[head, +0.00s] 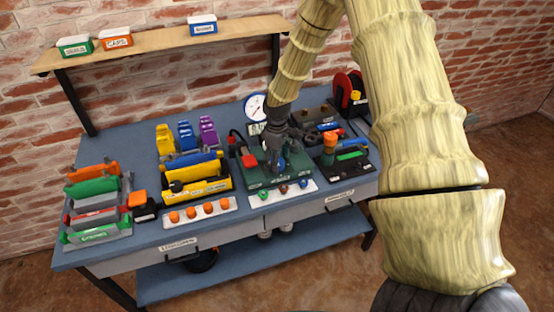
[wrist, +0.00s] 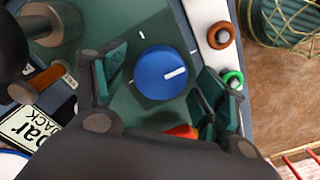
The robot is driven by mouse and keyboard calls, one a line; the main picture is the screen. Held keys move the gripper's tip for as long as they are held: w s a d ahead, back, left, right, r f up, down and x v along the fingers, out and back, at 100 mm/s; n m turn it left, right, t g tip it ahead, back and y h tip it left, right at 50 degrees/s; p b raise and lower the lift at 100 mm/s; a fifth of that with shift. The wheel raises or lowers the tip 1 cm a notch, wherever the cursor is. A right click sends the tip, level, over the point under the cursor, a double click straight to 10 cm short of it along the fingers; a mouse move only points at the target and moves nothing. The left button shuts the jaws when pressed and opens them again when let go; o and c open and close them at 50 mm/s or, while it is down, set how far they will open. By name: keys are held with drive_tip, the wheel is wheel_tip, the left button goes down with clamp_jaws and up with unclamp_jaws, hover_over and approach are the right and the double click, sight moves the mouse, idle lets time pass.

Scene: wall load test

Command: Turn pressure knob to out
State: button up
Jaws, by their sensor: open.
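The blue pressure knob (wrist: 162,73) sits on a green base plate (wrist: 128,112) in the wrist view. Its white pointer line points right and slightly up in that picture. Short white tick marks stand on the plate around it. My gripper (wrist: 164,66) is open, with one green-padded finger on each side of the knob; I cannot tell whether they touch it. In the head view my gripper (head: 274,150) reaches down over the green plate (head: 262,181) and hides most of the knob. A round white gauge (head: 255,106) stands behind it.
Coloured clamps and holders fill the blue bench (head: 110,255) to the left. A red reel (head: 349,90) and an orange-topped tool (head: 329,143) stand to the right. A wooden shelf (head: 165,46) with small boxes hangs above. A label reading "bar" and "JACK" (wrist: 32,128) is beside the plate.

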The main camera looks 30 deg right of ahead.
wheel_tip(320, 180, up, 12)
idle(0.6)
idle(0.5)
